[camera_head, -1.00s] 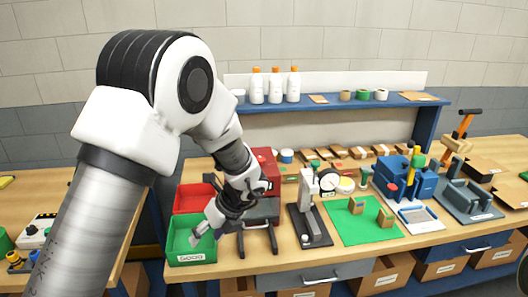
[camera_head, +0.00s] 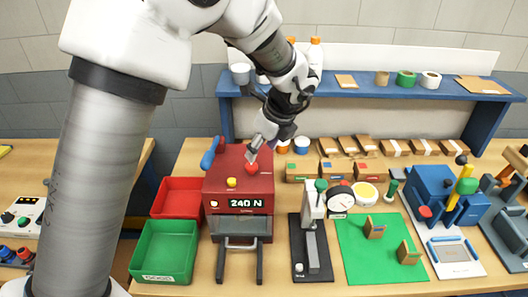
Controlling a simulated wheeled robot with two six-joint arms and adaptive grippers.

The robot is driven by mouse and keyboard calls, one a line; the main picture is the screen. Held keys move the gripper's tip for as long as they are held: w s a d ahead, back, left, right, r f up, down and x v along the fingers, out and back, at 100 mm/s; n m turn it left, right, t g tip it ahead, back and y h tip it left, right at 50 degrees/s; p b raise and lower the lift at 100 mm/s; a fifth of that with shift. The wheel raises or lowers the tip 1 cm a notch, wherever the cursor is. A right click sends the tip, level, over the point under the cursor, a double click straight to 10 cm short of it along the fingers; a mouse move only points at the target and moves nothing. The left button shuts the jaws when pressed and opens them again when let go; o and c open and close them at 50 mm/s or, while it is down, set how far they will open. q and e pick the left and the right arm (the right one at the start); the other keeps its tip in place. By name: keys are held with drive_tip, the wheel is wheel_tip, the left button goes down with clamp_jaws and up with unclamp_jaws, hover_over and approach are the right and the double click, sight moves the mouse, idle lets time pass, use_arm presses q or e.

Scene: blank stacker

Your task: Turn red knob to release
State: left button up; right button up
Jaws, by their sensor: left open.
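The red machine (camera_head: 222,189) stands on the workbench with a display that reads "240 N". The red knob (camera_head: 252,168) sits on its top, right of a yellow button (camera_head: 231,182). A blue handle (camera_head: 212,152) is at the machine's left side. My left gripper (camera_head: 252,154) is open and points down, its fingertips right at the red knob from above. I cannot tell whether they touch it. The gripper partly covers the knob's upper side. My right gripper is not in view.
A red bin (camera_head: 176,197) and a green bin (camera_head: 164,252) stand left of the machine. A press with a dial gauge (camera_head: 340,197) and a green mat (camera_head: 365,270) are to its right. A blue shelf (camera_head: 400,88) with bottles and tape runs behind.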

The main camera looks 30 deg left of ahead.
sight(252, 167)
use_arm(q)
drive_tip(key=shift+s+a+f+p, duration=0.2)
drive_tip(key=shift+s+a+f, duration=0.15)
drive_tip(key=shift+s+f, duration=0.2)
drive_tip(key=shift+s+a+f+p, duration=0.15)
drive_tip(key=shift+s+a+f, duration=0.2)
drive_tip(key=shift+s+f, duration=0.2)
drive_tip(key=w+f, duration=0.1)
drive_tip(key=w+a+f, duration=0.1)
drive_tip(key=f, duration=0.1)
drive_tip(key=shift+f, duration=0.25)
drive_tip(key=shift+w, duration=0.2)
drive_tip(key=shift+s, duration=0.2)
drive_tip(key=shift+s+r, duration=0.2)
drive_tip(key=shift+s, duration=0.05)
drive_tip(key=c, duration=0.4)
drive_tip(key=shift+s, duration=0.15)
drive_tip(key=c, duration=0.6)
drive_tip(key=shift+d, duration=0.1)
clamp_jaws()
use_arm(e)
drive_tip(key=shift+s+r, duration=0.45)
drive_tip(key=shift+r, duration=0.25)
